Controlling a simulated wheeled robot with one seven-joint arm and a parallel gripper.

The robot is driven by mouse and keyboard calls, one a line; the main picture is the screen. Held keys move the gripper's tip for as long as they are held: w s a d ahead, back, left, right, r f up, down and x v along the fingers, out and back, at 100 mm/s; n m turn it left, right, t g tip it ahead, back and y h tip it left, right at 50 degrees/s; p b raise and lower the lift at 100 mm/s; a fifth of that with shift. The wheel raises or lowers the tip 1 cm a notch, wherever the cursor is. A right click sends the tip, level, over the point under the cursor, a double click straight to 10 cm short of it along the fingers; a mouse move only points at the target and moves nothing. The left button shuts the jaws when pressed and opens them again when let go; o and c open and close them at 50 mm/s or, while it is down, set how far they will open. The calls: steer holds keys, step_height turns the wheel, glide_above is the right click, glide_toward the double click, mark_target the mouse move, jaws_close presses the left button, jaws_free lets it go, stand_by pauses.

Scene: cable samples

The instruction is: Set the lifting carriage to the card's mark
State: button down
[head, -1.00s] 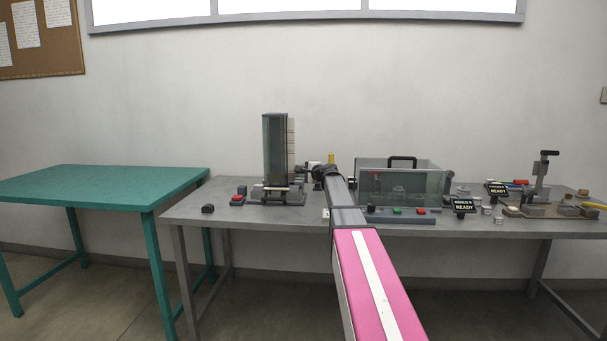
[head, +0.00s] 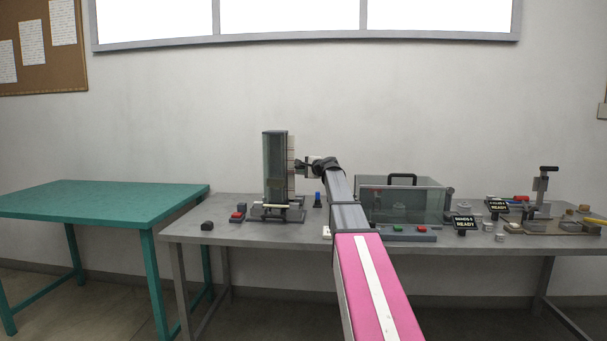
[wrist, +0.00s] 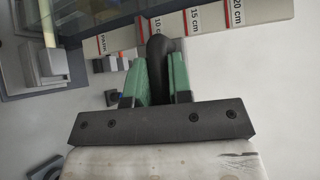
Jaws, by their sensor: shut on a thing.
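The lifting rig is a tall, clear-walled tower (head: 275,165) on a grey base at the left part of the grey table. A pale scale strip (head: 291,165) runs up its right side. In the wrist view the scale (wrist: 207,27) shows red lines and labels including 10 cm, 15 cm and 20 cm. My gripper (head: 301,167) is beside the tower's right side, around mid-height. Its green fingers (wrist: 160,80) are shut on a dark rounded handle (wrist: 158,50), which appears close to the 10 cm label. The card and its mark cannot be made out.
A clear box with a black handle (head: 402,178) stands right of my arm. Signs reading READY (head: 465,223), small jars and a lever press (head: 541,190) are further right. A red button (head: 238,216) and a dark block (head: 207,226) lie left. The teal table (head: 100,198) is bare.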

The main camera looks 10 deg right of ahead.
steer(key=c, duration=1.1)
jaws_free()
steer(key=shift+o, duration=0.2)
steer(key=shift+s, duration=0.1)
steer(key=v, duration=1)
steer(key=shift+s+d, duration=0.2)
steer(key=shift+s, duration=0.1)
